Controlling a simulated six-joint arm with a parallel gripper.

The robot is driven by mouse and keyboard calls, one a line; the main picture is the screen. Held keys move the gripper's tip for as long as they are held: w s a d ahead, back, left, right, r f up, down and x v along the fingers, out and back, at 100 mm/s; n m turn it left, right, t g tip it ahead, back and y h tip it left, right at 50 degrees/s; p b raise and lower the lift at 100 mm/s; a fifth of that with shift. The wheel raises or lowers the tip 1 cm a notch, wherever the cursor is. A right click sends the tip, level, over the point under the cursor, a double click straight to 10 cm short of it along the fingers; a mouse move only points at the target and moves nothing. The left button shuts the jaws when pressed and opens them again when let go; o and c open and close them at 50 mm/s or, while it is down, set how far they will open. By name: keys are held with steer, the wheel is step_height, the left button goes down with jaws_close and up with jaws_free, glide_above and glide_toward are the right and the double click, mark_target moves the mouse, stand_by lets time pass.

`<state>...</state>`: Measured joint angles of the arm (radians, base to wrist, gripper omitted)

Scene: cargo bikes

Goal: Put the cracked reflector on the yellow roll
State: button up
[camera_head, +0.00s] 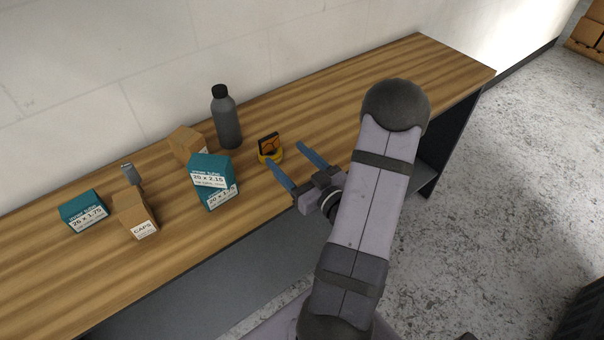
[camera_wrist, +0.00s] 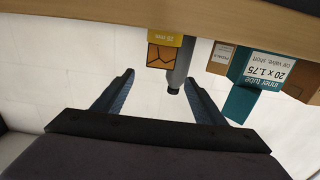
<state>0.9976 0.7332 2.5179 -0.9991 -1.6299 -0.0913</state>
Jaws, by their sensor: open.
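The cracked reflector (camera_head: 268,144) is a small orange plate with a dark edge. It stands upright on top of the yellow roll (camera_head: 276,155) on the wooden bench. In the wrist view, which is upside down, the reflector (camera_wrist: 161,56) shows dark crack lines and meets the yellow roll (camera_wrist: 158,38), marked 25 mm. My gripper (camera_head: 284,152) is open and empty, its blue fingers pointing toward the reflector and roll. In the wrist view my gripper (camera_wrist: 159,77) has its fingertips apart from the reflector, with a clear gap between.
A dark bottle (camera_head: 227,118) stands behind and left of the roll. Two stacked teal inner tube boxes (camera_head: 208,170) stand left of it, with a brown box (camera_head: 187,142) behind. Further left are a caps box (camera_head: 136,214) and another teal box (camera_head: 84,211). The bench's right end is clear.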

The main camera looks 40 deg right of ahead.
steer(key=s+p, duration=0.1)
steer(key=s, duration=0.2)
steer(key=shift+s+r, duration=0.15)
steer(key=shift+s, duration=0.15)
steer(key=shift+s+p, duration=0.65)
steer(key=shift+s, duration=0.15)
steer(key=w+d+f+n+g+h, duration=0.1)
steer(key=g, duration=0.1)
steer(key=w+d+f+n+g, duration=0.1)
steer(key=w+d+g, duration=0.1)
steer(key=shift+w+d+f+h+p, duration=0.1)
steer(key=shift+w+d+h+p, duration=0.05)
steer(key=shift+d+h+p, duration=0.2)
steer(key=d+r+g+h, duration=0.2)
steer(key=g, duration=0.1)
steer(key=shift+w+d+r+g+h, duration=0.15)
steer(key=shift+d+r+g+h, duration=0.1)
steer(key=shift+d+g+h, duration=0.1)
steer(key=s+a+f+m+g+y, duration=0.1)
steer(key=s+a+g, duration=0.4)
steer(key=a, duration=0.7)
steer(key=s+a+f+m+g+y, duration=0.1)
steer(key=s+a+f+g+y, duration=0.1)
steer(key=s+a+g, duration=0.3)
steer(key=s+a+y, duration=0.1)
steer(key=s+a, duration=0.3)
steer(key=a, duration=0.4)
steer(key=shift+a+f+b, duration=0.25)
steer(key=shift+f+b, duration=0.05)
steer(key=shift+b, duration=0.05)
